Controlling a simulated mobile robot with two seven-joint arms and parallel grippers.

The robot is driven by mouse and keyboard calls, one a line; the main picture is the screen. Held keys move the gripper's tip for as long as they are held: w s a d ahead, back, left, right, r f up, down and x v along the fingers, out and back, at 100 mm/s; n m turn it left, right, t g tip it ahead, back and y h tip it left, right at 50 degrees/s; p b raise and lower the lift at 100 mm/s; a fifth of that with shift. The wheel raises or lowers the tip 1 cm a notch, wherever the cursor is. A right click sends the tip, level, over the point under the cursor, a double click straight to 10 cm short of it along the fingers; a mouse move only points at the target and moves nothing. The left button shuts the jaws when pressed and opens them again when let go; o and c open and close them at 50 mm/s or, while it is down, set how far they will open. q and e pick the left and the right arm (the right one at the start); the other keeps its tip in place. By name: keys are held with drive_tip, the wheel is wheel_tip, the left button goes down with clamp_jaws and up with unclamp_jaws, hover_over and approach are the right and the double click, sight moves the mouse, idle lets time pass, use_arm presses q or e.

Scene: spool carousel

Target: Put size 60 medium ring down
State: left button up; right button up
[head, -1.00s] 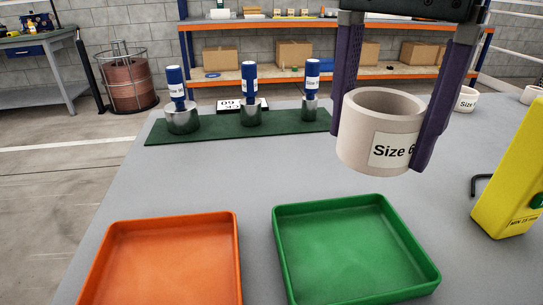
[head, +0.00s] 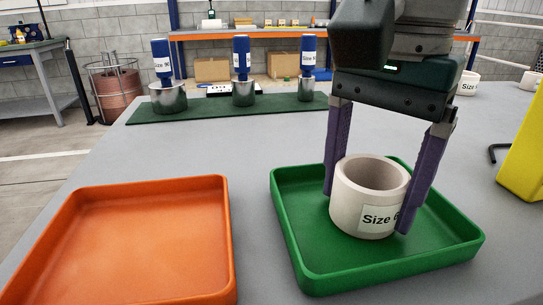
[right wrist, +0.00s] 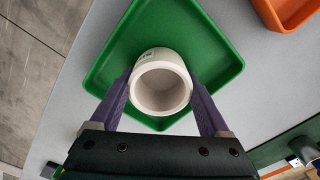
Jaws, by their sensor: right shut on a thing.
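The ring (head: 366,207) is a beige hollow cylinder with a white label reading "Size 6", the rest of the label hidden by a finger. My right gripper (head: 370,205) is shut on it, one purple finger on each side. The ring is upright, within the green tray (head: 310,275); I cannot tell whether it touches the tray floor. In the right wrist view the ring (right wrist: 160,85) sits between the fingers (right wrist: 162,92) over the green tray (right wrist: 205,50). My left gripper is not in view.
An empty orange tray (head: 150,235) lies left of the green tray. Behind, a dark green mat (head: 205,108) holds several metal cylinders with blue-handled gauges. A yellow object (head: 525,150) stands at right, and other labelled rings (head: 467,82) lie at the far right.

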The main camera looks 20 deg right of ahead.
drive_tip(key=shift+f, duration=0.2)
drive_tip(key=o, duration=1.2)
drive_tip(key=shift+r, duration=0.1)
drive_tip(key=shift+o, duration=0.2)
drive_tip(key=shift+r, duration=0.2)
wheel_tip(320, 180, up, 12)
drive_tip(key=p, duration=0.7)
drive_tip(key=shift+p, duration=0.35)
